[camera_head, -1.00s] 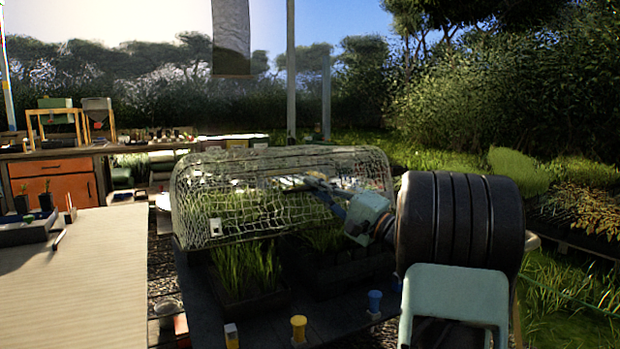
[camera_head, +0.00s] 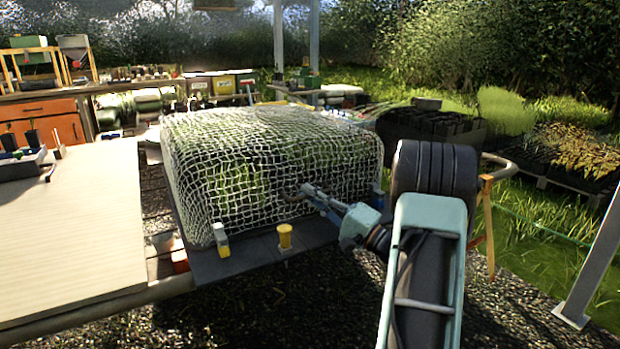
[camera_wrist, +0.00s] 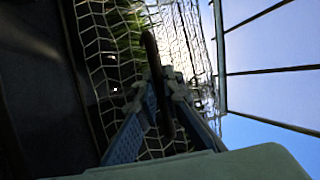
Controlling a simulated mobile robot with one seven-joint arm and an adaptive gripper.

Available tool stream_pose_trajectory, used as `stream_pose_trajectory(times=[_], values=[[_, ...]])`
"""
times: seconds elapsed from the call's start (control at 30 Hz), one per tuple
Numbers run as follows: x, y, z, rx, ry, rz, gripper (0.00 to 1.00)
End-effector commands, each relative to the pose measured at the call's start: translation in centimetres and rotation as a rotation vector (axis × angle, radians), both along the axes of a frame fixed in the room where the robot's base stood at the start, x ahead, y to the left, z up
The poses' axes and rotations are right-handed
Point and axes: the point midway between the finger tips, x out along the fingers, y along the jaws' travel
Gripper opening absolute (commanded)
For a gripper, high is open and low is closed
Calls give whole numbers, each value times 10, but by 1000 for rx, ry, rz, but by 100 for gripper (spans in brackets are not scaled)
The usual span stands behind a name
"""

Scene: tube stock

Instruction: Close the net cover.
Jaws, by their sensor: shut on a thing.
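The net cover (camera_head: 250,140) is a white mesh box over the green plants, which show dimly through it. Its front face hangs down to near the dark base board (camera_head: 240,262); I cannot tell whether its lower edge touches the board all along. My gripper (camera_head: 308,190) is at the front face of the net, right of its middle. In the wrist view my gripper (camera_wrist: 160,85) is shut on a dark curved handle (camera_wrist: 151,50) in front of the mesh (camera_wrist: 105,50). A yellow peg (camera_head: 285,237) and a yellow-and-white peg (camera_head: 221,240) stand along the board's front edge.
A pale table (camera_head: 70,230) lies close on the left. A blue peg (camera_head: 377,198) stands at the board's right, beside my arm. A metal post (camera_head: 600,240) rises at the far right. Gravel (camera_head: 270,310) in front is open ground.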

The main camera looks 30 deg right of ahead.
Motion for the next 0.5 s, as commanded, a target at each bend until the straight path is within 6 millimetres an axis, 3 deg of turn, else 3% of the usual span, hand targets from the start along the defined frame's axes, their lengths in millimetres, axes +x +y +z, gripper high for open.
stream_pose_trajectory(times=[0.5], values=[[-2, -1, -18, 2, 16, -3, 0]])
